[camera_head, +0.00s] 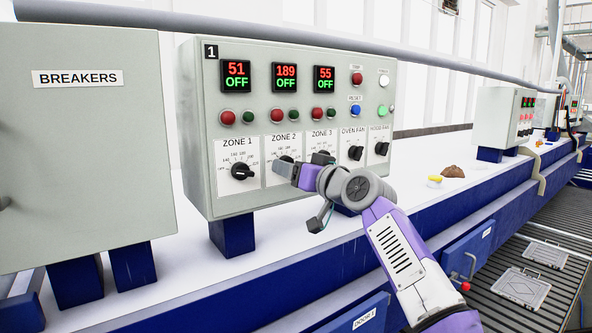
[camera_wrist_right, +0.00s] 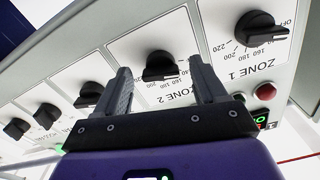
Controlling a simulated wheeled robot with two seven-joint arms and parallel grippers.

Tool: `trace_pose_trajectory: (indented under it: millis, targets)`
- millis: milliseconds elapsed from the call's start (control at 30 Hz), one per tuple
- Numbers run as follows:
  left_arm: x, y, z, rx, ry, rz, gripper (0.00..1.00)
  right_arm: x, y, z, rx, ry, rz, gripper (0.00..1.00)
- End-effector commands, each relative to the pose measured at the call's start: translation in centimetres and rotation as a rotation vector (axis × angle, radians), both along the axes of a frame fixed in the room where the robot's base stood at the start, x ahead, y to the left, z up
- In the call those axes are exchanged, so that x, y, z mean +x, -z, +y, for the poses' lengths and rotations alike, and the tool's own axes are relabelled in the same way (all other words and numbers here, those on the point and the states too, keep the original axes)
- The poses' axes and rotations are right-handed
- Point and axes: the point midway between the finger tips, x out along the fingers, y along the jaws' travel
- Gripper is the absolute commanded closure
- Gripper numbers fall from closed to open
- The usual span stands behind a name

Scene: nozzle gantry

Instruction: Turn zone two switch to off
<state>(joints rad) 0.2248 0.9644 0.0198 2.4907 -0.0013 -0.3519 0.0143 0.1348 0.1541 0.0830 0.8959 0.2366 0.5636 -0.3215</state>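The zone 2 switch is a black rotary knob (camera_wrist_right: 160,67) on a white label plate of the grey control panel (camera_head: 205,130). In the right wrist view its pointer looks turned toward the right of the picture. My right gripper (camera_head: 285,171) is at this switch. In the right wrist view, the gripper's two fingers (camera_wrist_right: 160,80) stand apart on either side of the knob, with gaps showing. In the head view the gripper partly hides the zone 2 knob. My left gripper is in neither view.
The zone 1 knob (camera_head: 243,171) is left of my right gripper. The zone 3 knob (camera_wrist_right: 90,93), oven fan knob (camera_head: 355,153) and another knob (camera_head: 381,149) are on the other side. A breakers box (camera_head: 80,130) stands left of the panel.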

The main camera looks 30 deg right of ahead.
Motion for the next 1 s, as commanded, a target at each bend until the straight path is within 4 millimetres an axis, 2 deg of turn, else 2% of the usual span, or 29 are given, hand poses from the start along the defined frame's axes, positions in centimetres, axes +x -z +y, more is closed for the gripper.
trace_pose_trajectory:
  millis: [167,267,500,700,1000]
  targets:
    - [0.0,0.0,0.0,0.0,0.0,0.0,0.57,-0.1,0.0,0.0,0.001,0.0,-0.001,0.29]
    - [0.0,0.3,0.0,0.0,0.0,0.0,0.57,-0.8,0.0,-0.1,0.001,0.001,-0.003,0.29]
    - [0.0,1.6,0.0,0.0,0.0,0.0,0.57,-4.6,0.1,-0.4,0.0,0.002,-0.004,0.29]
    - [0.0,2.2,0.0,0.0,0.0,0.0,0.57,-7.0,0.1,-0.6,0.0,0.001,-0.001,0.29]
    - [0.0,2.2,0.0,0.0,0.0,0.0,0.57,-7.6,0.0,-0.6,0.001,0.0,0.0,0.29]
